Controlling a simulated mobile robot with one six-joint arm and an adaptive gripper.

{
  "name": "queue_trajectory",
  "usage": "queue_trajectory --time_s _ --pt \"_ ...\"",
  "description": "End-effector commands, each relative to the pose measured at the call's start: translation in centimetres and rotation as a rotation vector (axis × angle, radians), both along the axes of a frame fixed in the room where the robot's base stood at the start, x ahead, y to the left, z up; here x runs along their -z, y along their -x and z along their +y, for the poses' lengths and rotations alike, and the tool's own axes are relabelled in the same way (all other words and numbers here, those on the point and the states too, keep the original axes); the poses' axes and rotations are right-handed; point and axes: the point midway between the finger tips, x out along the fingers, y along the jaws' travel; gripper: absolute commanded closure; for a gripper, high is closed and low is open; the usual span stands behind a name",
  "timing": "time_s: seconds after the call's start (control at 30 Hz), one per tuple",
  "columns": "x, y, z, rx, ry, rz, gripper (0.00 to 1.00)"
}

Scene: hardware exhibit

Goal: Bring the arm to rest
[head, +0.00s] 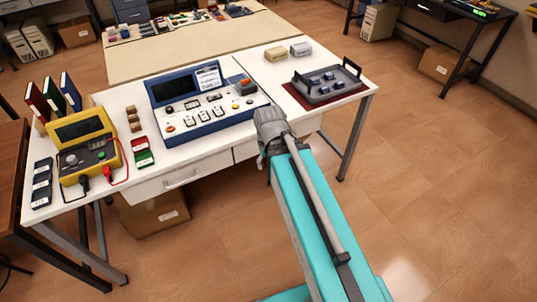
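My arm reaches up from the lower right of the head view, with a turquoise link in front of the white table (225,152). A grey joint shows at its far end, by the table's front edge. My gripper's fingers cannot be made out, so I cannot tell whether it is open, shut or holding anything.
A blue console (205,105), a yellow meter (87,148) with cables and a grey tray (325,85) on a red mat (350,93) stand on the table. A cardboard box (155,213) sits underneath.

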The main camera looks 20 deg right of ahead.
Motion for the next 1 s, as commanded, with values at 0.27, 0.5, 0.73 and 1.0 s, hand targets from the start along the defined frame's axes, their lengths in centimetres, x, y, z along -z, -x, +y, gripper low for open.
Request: queue_trajectory --time_s 0.27,0.5,0.73,1.0 --pt "-1.8 0.0 0.0 0.000 0.000 0.000 0.31" --pt "-1.8 0.0 0.0 0.000 0.001 0.000 0.31" --pt "-1.8 0.0 0.0 0.000 0.001 0.000 0.31" --pt "-1.8 0.0 0.0 0.000 0.000 0.000 0.31"
